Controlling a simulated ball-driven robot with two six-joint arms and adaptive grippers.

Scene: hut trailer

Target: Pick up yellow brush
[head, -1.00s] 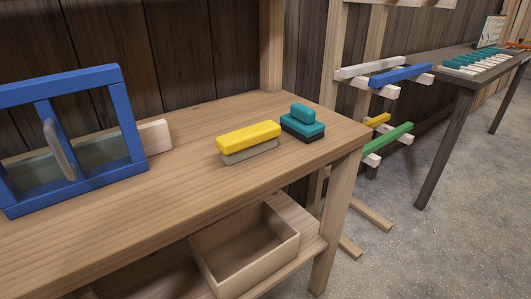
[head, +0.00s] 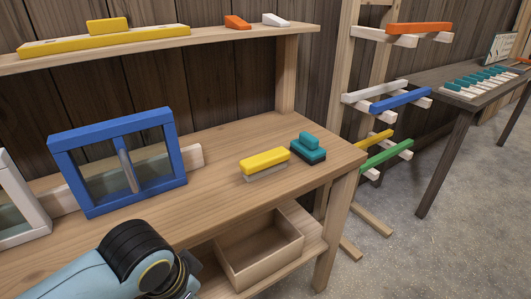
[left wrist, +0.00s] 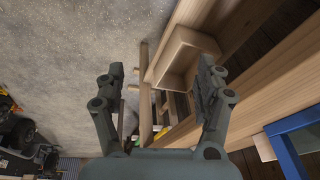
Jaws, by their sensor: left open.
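The yellow brush (head: 264,161) lies on the wooden workbench (head: 225,143), its yellow top up and a grey bristle part below. A teal brush with a dark base (head: 308,149) stands just to its right, apart from it. My left arm comes in at the lower left of the head view, in front of the bench, and its gripper is out of that picture. In the left wrist view my left gripper (left wrist: 160,88) is open and empty, with the floor and bench edge beyond it. The yellow brush cannot be made out in that view. My right gripper is not in view.
A blue framed window (head: 118,160) stands on the bench left of the brush. A shelf (head: 215,43) above holds a yellow level. An open wooden box (head: 262,246) sits below the bench top. A rack with coloured bars (head: 400,100) stands to the right.

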